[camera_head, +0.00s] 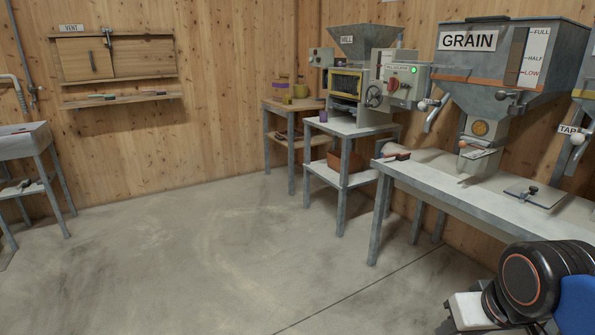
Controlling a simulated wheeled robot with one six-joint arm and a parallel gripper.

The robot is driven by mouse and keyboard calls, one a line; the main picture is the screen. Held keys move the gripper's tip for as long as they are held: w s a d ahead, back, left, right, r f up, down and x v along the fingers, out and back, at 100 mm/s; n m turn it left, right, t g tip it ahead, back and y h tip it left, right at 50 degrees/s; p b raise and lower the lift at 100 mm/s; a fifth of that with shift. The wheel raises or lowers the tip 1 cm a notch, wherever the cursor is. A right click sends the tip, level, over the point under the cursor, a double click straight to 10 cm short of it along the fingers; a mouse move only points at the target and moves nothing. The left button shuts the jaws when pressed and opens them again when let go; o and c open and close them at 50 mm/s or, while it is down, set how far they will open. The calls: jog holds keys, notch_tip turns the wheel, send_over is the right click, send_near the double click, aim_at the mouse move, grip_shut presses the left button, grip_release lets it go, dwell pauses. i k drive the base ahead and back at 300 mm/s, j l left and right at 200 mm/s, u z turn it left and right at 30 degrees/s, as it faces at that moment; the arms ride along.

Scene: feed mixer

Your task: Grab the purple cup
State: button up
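A small purple cup (323,116) stands upright on the front left part of the white-topped mill table (345,128), below the mill. It is far off and small in the picture. A black arm joint of mine with an orange ring fills the lower right corner. My gripper is not in view, so its state does not show.
A wooden-topped table (277,104) with several small containers stands behind the mill table. A long bench (440,181) under the grain hopper (510,75) runs along the right. A sink-like table (22,140) stands at left. The middle floor (200,245) is clear.

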aim_at(322, 114)
jog(key=i+j+u, duration=0.3)
jog(key=i, duration=0.55)
jog(key=i+u, duration=0.25)
jog(key=i, duration=0.55)
jog(key=i+z, duration=0.2)
jog(key=i, duration=0.2)
jog(key=i+j+z, duration=0.2)
jog(key=i, duration=0.25)
jog(key=i+j+z, duration=0.15)
jog(key=i, duration=0.25)
jog(key=i+j+z, duration=0.2)
jog(key=i, duration=0.2)
